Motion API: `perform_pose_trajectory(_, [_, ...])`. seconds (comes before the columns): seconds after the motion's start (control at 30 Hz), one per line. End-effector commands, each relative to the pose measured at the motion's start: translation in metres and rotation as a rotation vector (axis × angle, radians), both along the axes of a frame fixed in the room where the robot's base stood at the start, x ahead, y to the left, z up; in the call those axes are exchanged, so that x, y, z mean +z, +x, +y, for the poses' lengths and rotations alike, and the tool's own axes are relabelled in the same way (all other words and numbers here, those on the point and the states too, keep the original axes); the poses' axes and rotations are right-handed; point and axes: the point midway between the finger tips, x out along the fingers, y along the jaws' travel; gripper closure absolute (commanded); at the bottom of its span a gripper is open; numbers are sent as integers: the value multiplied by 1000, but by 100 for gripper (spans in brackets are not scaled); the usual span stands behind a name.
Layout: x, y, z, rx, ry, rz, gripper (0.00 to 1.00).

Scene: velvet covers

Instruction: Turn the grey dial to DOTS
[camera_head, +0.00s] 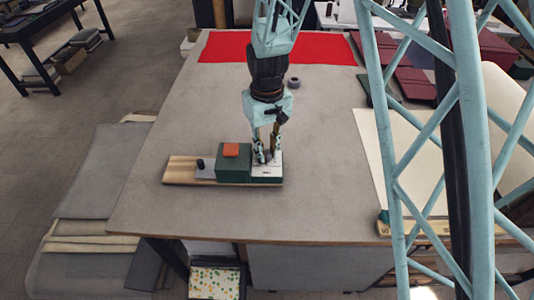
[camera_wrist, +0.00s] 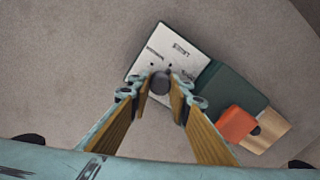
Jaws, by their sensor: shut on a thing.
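The grey dial (camera_wrist: 160,83) sits on a white label plate (camera_wrist: 143,64) at one end of a dark green box (camera_wrist: 232,88). My gripper (camera_wrist: 161,88) points down over the plate, its fingertips closed on either side of the dial. In the head view my gripper (camera_head: 264,157) stands over the right end of the box, hiding most of the dial. Small dark words are printed around the dial; one seems to read LINES (camera_wrist: 181,50). I cannot make out DOTS, nor where the dial points.
An orange block (camera_head: 231,150) sits on the green box. A small black knob (camera_head: 201,163) stands on a grey plate to its left, all on a wooden board (camera_head: 178,171). Red cloth (camera_head: 222,47) lies at the table's back. The table (camera_head: 160,130) is clear around the board.

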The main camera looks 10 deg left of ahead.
Motion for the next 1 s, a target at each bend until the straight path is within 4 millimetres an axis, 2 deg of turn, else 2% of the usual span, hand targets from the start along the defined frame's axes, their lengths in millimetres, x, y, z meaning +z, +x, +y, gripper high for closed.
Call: perform_pose_trajectory(1.0, [0, 1, 0, -762, 0, -1, 93])
